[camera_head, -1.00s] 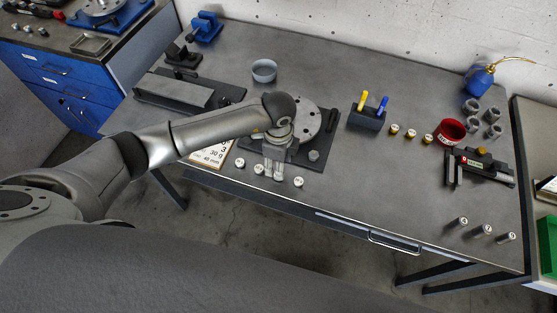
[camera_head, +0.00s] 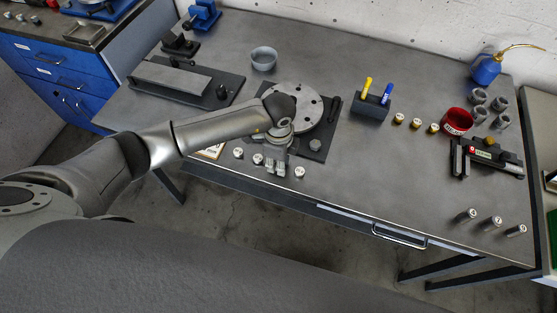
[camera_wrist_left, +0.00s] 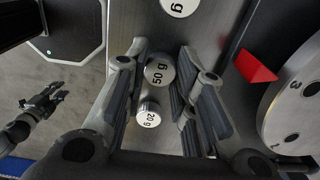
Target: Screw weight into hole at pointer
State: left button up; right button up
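My left gripper (camera_head: 274,164) is at the front edge of the table, among a row of small silver weights. Another weight (camera_wrist_left: 179,6) shows at the top. The grey rotor disc (camera_head: 312,108) has numbered holes and sits on a dark base, partly hidden by my left arm. A red pointer (camera_wrist_left: 254,67) is beside the disc (camera_wrist_left: 296,105).
A pen holder (camera_head: 370,108), brass pieces (camera_head: 415,121), a red bowl (camera_head: 457,121) and a black device (camera_head: 488,157) stand to the right. More silver cylinders (camera_head: 491,222) stand at the front right. A grey bowl (camera_head: 263,58) is behind. The table between disc and front-right cylinders is clear.

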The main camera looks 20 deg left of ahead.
pick_arm(q)
grip_shut()
notch_tip(320, 180, up, 5)
jog(key=p, duration=0.4)
jog(key=shift+r, duration=0.1)
